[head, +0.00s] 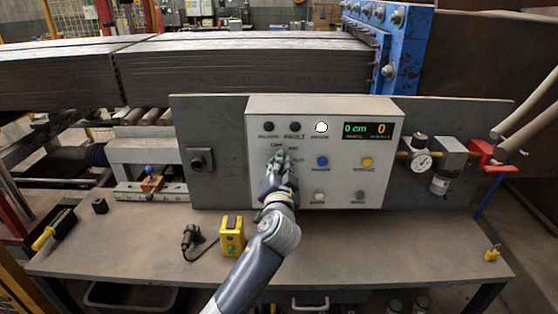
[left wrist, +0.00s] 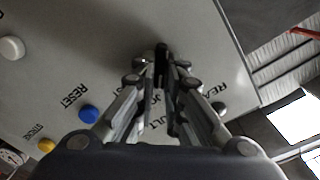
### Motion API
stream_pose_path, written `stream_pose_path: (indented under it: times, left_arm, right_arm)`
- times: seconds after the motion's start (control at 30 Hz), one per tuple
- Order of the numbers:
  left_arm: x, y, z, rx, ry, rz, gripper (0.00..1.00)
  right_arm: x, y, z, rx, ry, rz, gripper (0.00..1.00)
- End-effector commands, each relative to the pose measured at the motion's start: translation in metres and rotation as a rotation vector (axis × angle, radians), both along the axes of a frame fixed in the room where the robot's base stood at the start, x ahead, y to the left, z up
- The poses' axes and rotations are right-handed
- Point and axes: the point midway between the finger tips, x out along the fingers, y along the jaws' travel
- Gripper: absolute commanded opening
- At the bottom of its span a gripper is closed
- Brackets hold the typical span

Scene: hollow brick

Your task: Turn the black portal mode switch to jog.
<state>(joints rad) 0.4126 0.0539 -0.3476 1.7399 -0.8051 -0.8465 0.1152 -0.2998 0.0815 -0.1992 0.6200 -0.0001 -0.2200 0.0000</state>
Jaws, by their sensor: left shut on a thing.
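The grey control panel (head: 345,195) stands upright at the back of the bench. My left gripper (head: 279,158) reaches up to its left part and covers the mode switch in the head view. In the left wrist view the black mode switch (left wrist: 162,57) shows as a narrow dark piece between the fingertips of my left gripper (left wrist: 161,72), which is shut on it. Lettering that looks like part of JOG shows beside the fingers. I cannot tell which mode the switch points at. My right gripper is not in view.
A blue button (head: 322,162) and a yellow button (head: 367,162) sit right of the gripper. A lit white lamp (head: 321,127) and a green display (head: 368,131) are above. A yellow box (head: 231,236) stands on the bench (head: 400,245). The bench's right part is mostly clear.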

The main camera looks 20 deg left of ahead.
Motion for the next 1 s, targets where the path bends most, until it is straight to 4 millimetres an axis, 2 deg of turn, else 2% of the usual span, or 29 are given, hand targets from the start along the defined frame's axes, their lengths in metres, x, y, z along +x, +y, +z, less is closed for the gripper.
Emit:
stream_pose_path:
  times: [0.3,0.7,0.73,0.8,1.0]
  left_arm:
    - [0.0001,-0.0006,-0.0009,0.072,0.021,-0.001,0.00]
    - [0.0001,-0.0008,-0.0012,0.076,0.022,-0.001,0.00]
    - [0.0001,-0.0008,-0.0012,0.076,0.022,-0.001,0.17]
    - [0.0001,-0.0008,-0.0012,0.076,0.022,-0.001,0.30]
    - [0.0001,-0.0006,-0.0009,0.075,0.022,0.000,0.30]
  right_arm:
    - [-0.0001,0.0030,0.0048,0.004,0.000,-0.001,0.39]
    - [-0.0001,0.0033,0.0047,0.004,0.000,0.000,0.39]
    - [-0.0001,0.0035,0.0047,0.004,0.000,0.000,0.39]
    - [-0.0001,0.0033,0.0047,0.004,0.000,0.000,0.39]
    - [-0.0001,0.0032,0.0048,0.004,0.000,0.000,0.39]
